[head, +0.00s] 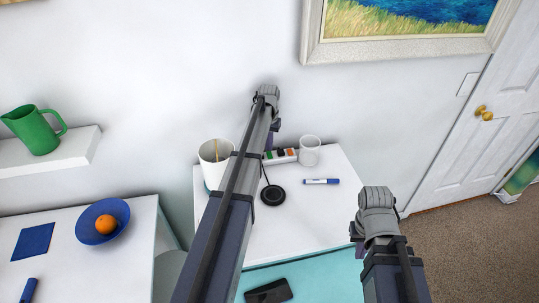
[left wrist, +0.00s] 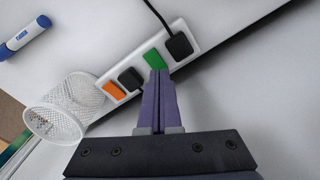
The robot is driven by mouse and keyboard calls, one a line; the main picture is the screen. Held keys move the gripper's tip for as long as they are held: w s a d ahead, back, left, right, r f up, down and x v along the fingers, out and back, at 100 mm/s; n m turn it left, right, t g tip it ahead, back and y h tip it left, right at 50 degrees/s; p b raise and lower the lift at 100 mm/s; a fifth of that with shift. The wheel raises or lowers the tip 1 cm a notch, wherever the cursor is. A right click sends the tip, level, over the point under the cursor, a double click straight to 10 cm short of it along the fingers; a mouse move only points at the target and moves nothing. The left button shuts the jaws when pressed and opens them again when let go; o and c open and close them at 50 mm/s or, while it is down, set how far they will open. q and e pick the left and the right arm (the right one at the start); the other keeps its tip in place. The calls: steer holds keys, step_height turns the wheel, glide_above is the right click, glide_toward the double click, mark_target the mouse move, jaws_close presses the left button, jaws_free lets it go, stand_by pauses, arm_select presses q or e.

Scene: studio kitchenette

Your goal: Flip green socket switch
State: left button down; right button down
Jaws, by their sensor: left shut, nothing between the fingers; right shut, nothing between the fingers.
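The white power strip (head: 281,158) lies on the white table against the wall, and it also shows in the left wrist view (left wrist: 133,91). It carries a green switch (left wrist: 153,59), an orange switch (left wrist: 114,90) and two black plugs. My left gripper (left wrist: 157,76) is shut and empty, its purple fingertips overlapping the near edge of the green switch in the left wrist view; I cannot tell whether they touch it. In the head view my left gripper (head: 272,138) is partly hidden by its arm. My right gripper (head: 357,240) is shut and empty, off to the right.
A white mesh cup (head: 310,150) stands right of the strip, and a white container (head: 215,158) stands left. A blue marker (head: 321,181) and a black round pad (head: 272,195) lie in front. A phone (head: 268,291) lies nearer me.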

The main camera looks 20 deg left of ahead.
mark_target(269, 153)
arm_select(q)
steer(key=shift+f+b, duration=0.85)
stand_by(0.3)
steer(key=shift+r, duration=0.1)
step_height(269, 153, up, 7)
steer(key=p, duration=0.7)
stand_by(0.4)
steer(key=s+d+f+m+b, duration=0.1)
steer(key=s+d+m, duration=0.1)
steer(key=s+d, duration=1.2)
steer(key=s+d+f+m+y+b, duration=0.1)
steer(key=s+d+m, duration=0.2)
steer(key=s+d, duration=1.2)
steer(key=shift+s+f+b, duration=0.35)
steer(key=shift+s+f, duration=0.05)
steer(key=shift+s, duration=0.05)
